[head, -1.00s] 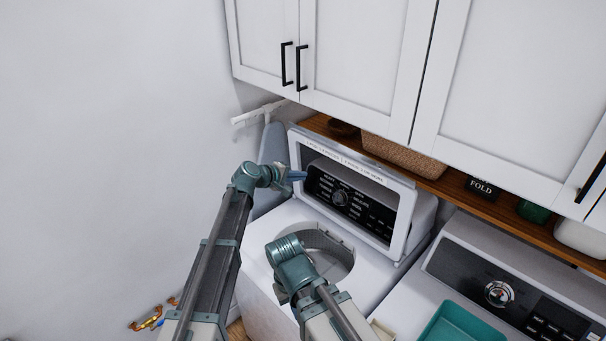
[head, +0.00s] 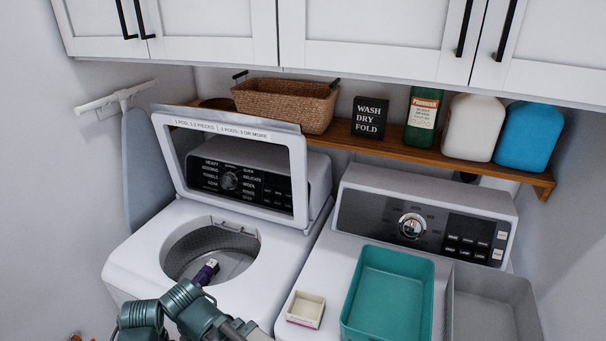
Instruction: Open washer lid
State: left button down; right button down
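The washer (head: 135,262) is the white top-loader at the left. Its lid (head: 299,178) is open and stands up at the back, leaning against the control panel, which shows through the lid's window. The round drum opening (head: 188,262) is uncovered. Teal joints of my two arms are low at the left, in front of the washer. A small dark purple tip (head: 207,272) sticks up from them over the drum opening's front edge, apart from the lid. I cannot tell which arm it belongs to. The fingers of both grippers are otherwise hidden.
A dryer (head: 325,262) stands at the right, with a small cream box (head: 305,309), a teal bin (head: 388,300) and a grey bin (head: 490,305) on top. A wooden shelf (head: 400,145) holds a basket (head: 290,105) and bottles. White cabinets (head: 370,35) hang above.

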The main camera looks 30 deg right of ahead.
aim_at(255, 165)
jog(key=j+z, duration=0.1)
jog(key=z, duration=0.4)
jog(key=j+z, duration=0.1)
jog(key=z, duration=0.35)
jog(key=k+z, duration=0.1)
jog(key=z, duration=0.4)
jog(key=k+j+z, duration=0.1)
jog(key=z, duration=0.85)
jog(key=k+j, duration=0.05)
